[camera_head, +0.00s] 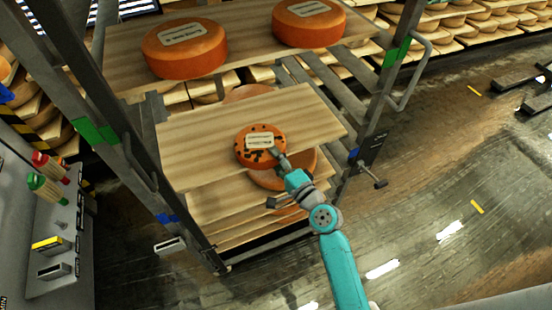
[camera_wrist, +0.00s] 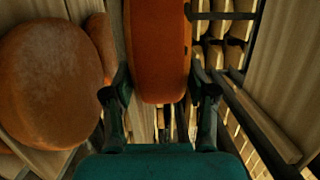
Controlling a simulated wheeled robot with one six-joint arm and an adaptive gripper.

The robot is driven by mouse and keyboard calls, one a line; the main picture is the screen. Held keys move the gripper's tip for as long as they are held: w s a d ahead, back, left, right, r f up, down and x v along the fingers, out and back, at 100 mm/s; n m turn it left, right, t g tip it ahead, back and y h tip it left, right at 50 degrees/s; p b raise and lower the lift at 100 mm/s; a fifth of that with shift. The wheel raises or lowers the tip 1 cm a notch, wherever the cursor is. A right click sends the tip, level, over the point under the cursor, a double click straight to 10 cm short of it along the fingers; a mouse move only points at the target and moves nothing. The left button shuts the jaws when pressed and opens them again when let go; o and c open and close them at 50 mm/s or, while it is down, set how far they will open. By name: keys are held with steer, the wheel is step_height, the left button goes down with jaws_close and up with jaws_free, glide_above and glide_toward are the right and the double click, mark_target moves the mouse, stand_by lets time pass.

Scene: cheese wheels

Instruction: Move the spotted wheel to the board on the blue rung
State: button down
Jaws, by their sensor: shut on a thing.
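The spotted wheel (camera_head: 247,158), orange with dark spots and a pale label, is at the front of the rack. My gripper (camera_head: 278,155) is shut on its right side. In the wrist view the orange wheel (camera_wrist: 160,60) is edge-on between the two fingers (camera_wrist: 160,95); its spots hardly show there. In the head view the wheel overlaps a wooden board (camera_head: 205,125) whose front edge runs near the blue marks on the posts, left (camera_head: 166,218) and right (camera_head: 354,154). I cannot tell whether it touches that board.
A higher board (camera_head: 240,52) by the green marks bears two plain orange wheels, left (camera_head: 185,58) and right (camera_head: 308,25). Another wheel (camera_head: 295,172) shows below the spotted one. A large wheel (camera_wrist: 50,85) shows at left in the wrist view. Rack posts (camera_head: 370,125) flank the boards.

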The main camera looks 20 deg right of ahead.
stand_by(0.3)
steer(key=shift+c, duration=1.3)
jaws_free()
steer(key=shift+f, duration=0.3)
steer(key=s+d, duration=0.2)
steer(key=s, duration=0.9)
steer(key=shift+s+d+r, duration=0.15)
steer(key=shift+s+d, duration=0.05)
steer(key=shift+s, duration=0.2)
